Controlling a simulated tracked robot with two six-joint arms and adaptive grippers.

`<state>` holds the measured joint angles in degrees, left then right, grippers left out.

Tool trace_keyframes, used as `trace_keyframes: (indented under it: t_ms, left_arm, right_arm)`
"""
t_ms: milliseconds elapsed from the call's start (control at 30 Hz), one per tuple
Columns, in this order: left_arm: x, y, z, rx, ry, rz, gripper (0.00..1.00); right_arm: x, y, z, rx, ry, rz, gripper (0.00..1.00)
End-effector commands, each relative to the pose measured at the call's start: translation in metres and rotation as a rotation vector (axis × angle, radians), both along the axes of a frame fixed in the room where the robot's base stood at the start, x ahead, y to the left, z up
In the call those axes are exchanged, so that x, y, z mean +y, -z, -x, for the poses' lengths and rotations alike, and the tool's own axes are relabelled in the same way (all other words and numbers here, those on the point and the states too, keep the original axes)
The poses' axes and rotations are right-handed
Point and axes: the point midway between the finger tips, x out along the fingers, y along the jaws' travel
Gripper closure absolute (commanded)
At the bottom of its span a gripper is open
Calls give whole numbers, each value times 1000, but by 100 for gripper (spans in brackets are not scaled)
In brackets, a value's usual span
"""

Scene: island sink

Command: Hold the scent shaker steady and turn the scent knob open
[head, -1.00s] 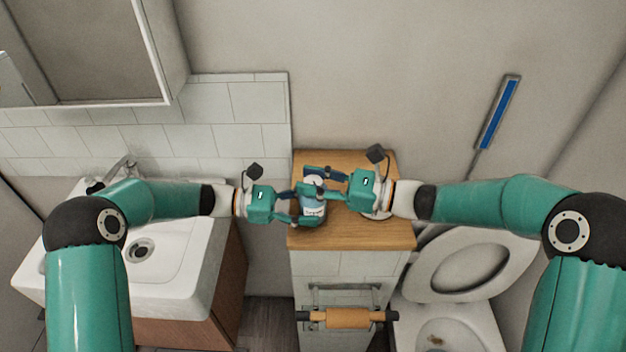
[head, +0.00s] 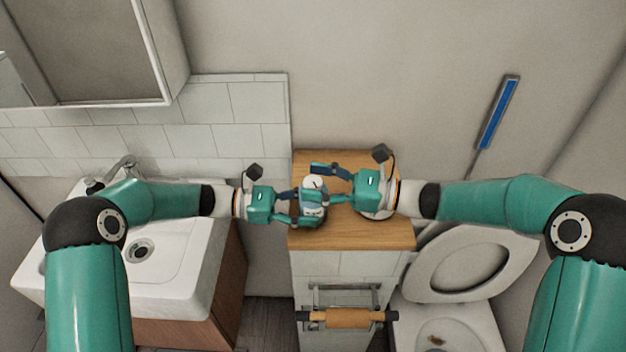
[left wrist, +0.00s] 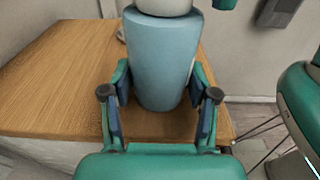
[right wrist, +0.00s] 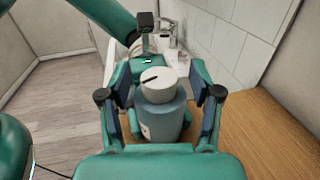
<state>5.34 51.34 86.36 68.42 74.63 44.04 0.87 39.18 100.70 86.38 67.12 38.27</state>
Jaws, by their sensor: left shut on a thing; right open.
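The scent shaker (head: 312,212) is a blue-grey bottle, upright at the wooden cabinet top; its body fills the middle of the left wrist view (left wrist: 163,62). Its pale round scent knob (head: 313,184) is on top; in the right wrist view the knob (right wrist: 160,88) carries a short dark line on its top face. My left gripper (head: 308,206) is shut on the shaker's body, a finger on each side. My right gripper (head: 328,183) is open, its fingers either side of the knob with gaps between. I cannot tell whether the shaker's base touches the wood.
The wooden cabinet top (head: 370,232) is bare at its front. A white sink (head: 175,262) stands at the left and a toilet (head: 470,268) at the right. A toilet roll holder (head: 347,318) sticks out below the cabinet top.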

Motion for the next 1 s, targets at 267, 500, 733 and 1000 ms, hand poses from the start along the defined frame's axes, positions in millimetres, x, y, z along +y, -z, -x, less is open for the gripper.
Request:
trace_keyframes:
  t_ms: [267,500,733,1000]
  left_arm:
    - [0,0,0,0,-2,-1,61]
    - [0,0,0,0,-2,-1,61]
    - [0,0,0,0,-2,-1,61]
    - [0,0,0,0,-2,-1,61]
  right_arm:
    - [-50,0,10,0,6,0,36]
    - [-92,1,19,1,4,0,36]
    - [-108,1,24,1,1,0,36]
    - [-109,1,24,1,1,0,36]
